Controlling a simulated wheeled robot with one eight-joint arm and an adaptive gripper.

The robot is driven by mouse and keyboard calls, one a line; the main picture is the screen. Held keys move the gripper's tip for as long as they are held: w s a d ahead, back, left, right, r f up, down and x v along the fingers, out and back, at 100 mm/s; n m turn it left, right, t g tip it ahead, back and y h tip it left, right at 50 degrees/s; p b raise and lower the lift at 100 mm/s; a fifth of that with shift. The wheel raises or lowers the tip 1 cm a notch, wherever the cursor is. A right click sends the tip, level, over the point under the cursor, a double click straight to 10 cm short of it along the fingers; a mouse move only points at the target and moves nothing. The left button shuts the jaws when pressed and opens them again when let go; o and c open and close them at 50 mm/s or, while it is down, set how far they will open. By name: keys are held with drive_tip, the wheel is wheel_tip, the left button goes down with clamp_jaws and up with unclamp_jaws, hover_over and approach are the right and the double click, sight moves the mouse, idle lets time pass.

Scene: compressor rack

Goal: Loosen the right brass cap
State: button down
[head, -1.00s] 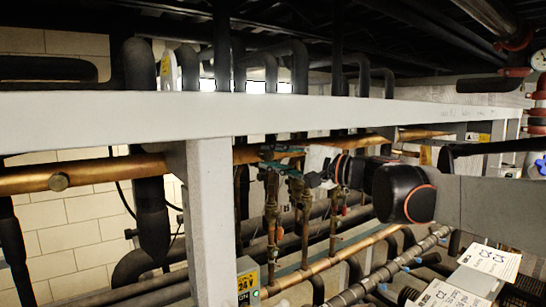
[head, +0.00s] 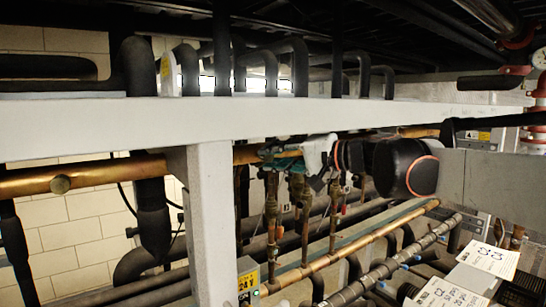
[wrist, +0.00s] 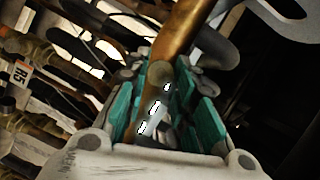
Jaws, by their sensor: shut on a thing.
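The right brass cap (wrist: 160,73) shows in the wrist view as a dull round end against the copper pipe (wrist: 181,30), between the teal finger pads. My gripper (wrist: 160,85) is shut on it, with pads on both sides. In the head view my gripper (head: 280,157) is at the horizontal copper pipe, right of the white post, and hides the right cap there.
A white beam (head: 270,118) crosses above the pipe, and a white post (head: 212,225) stands left of my gripper. Several thin vertical copper pipes (head: 271,215) hang close below it. A yellow-labelled box (head: 249,283) is lower down. Black insulated pipes (head: 151,215) stand left.

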drive_tip(key=shift+f, duration=0.1)
drive_tip(key=c, duration=1.3)
unclamp_jaws()
drive_tip(key=shift+c, duration=0.2)
drive_tip(key=v, duration=0.7)
drive_tip(key=shift+d, duration=0.2)
drive_tip(key=shift+s, duration=0.15)
